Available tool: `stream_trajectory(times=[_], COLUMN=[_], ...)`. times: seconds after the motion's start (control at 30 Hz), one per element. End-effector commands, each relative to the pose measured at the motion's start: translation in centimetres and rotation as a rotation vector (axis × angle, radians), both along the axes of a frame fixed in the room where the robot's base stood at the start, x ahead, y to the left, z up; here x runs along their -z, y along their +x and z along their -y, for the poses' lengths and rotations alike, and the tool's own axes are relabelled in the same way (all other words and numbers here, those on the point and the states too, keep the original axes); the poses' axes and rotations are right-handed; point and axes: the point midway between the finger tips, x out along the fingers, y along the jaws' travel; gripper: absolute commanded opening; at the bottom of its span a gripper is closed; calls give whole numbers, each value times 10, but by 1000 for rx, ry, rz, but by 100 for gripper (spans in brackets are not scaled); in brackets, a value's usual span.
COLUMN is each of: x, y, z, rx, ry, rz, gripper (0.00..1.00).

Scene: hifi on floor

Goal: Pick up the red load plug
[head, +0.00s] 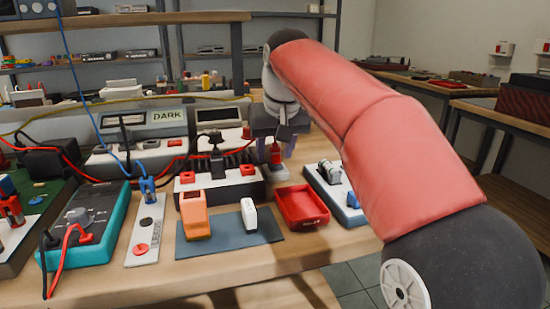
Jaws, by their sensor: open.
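A small red plug (275,154) shows beyond the red tray, upright on a pale base at the right end of the black socket block. My gripper (276,148) points down over it from above, with one finger at each side of the plug. The fingers are apart. The view is too small to tell whether either finger touches the plug.
A red tray (302,222), a dark mat (222,243) with an orange and a white block, and a black socket block (250,186) with a black plug stand nearby. A teal box (75,252) and cables crowd the left. A white-and-blue device (345,209) lies right of the tray.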

Motion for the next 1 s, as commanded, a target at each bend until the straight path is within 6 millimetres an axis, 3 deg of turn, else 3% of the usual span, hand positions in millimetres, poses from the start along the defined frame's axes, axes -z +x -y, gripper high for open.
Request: stream_trajectory(times=[0.1, 0.43, 0.77, 1.0], x=[0, 0, -4, -36], y=[0, 0, 0, 1], z=[0, 0, 0, 0], rx=[0, 0, 0, 0], ry=[0, 0, 0, 1], rz=[0, -1, 0, 2], gripper=[45, 1, 0, 0])
